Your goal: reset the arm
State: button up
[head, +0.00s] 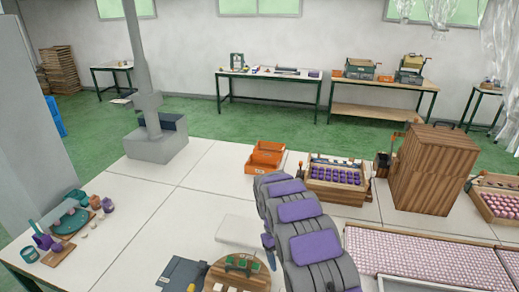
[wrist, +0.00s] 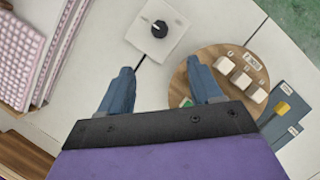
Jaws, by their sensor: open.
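My gripper (wrist: 164,92) shows in the wrist view with its two blue-grey fingers spread apart and nothing between them. It hangs above the white table. One finger is over the left part of the table and the other overlaps the edge of a round wooden board (wrist: 258,68). In the head view my purple and grey arm reaches over the front of the table and hides part of what lies behind it; the fingers are mostly hidden there.
A white plate with a black knob (wrist: 159,29) lies just beyond the fingers. A tray of pink pieces (head: 430,262) is at the right. A wooden cabinet (head: 434,168), a crate of purple pieces (head: 337,181) and orange bins (head: 265,158) stand farther back. The left-middle tabletop (head: 165,215) is clear.

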jog(key=s+d+r+m+t+y+b, duration=0.1)
jog(key=s+d+r+m+b, duration=0.2)
jog(key=s+r, duration=1.45)
jog(key=s+r+m+t+y, duration=0.1)
jog(key=s+m, duration=0.1)
jog(key=s, duration=2.1)
jog(key=shift+s+d+r+m+b, duration=0.15)
jog(key=shift+s+d+m+b, duration=0.15)
jog(key=shift+b, duration=0.1)
jog(key=shift+w, duration=0.1)
